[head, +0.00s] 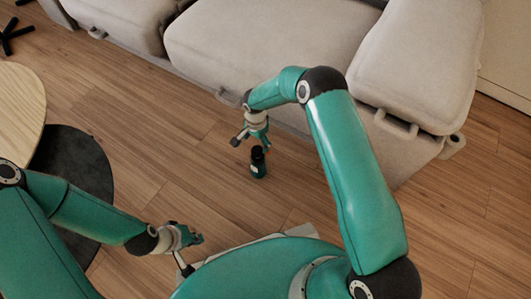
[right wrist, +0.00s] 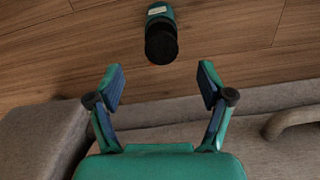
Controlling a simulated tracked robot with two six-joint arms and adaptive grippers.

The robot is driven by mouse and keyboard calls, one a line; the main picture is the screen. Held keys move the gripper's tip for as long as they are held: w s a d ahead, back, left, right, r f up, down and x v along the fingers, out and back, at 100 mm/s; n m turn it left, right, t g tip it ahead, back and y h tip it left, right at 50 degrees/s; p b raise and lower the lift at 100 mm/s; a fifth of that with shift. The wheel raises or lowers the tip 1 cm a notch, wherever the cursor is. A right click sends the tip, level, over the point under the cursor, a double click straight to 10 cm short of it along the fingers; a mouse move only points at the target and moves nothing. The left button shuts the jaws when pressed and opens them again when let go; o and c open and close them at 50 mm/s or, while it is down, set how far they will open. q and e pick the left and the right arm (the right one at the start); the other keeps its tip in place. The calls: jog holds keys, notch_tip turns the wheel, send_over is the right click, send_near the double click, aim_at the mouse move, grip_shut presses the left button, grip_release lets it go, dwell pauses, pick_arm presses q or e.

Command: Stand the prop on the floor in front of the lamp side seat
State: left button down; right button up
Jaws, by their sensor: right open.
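The prop looks like a small dark green bottle (head: 258,164) with a black cap and a pale label. It stands upright on the wooden floor in front of the sofa. It also shows in the right wrist view (right wrist: 161,38), just beyond the fingertips. My right gripper (head: 251,142) is open and empty, just behind and above the bottle; no finger is around it. Its spread fingers show in the right wrist view (right wrist: 161,84). My left gripper (head: 192,254) is low at the front, with its fingers apart and nothing between them. The sofa has a middle seat (head: 255,45); no lamp is visible.
A sofa arm or end cushion (head: 420,60) stands at the right, close to my right arm. A round pale wood table (head: 18,110) and a dark round disc (head: 85,165) are at the left. The floor (head: 150,130) between them and the sofa is clear.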

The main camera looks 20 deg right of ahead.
jog(key=s+a+r+n+y, duration=0.1)
jog(key=s+n, duration=0.4)
jog(key=s, duration=0.8)
jog(key=s+a+r+n+y, duration=0.1)
jog(key=s+n, duration=0.4)
jog(key=s, duration=0.8)
jog(key=shift+s+a+r+t+y, duration=0.2)
jog(key=shift+a+t+y, duration=0.15)
jog(key=shift+y, duration=0.55)
jog(key=shift+r, duration=0.1)
notch_tip(320, 180, up, 34)
jog(key=p, duration=3.4)
jog(key=shift+r+p, duration=0.25)
jog(key=shift+p, duration=0.15)
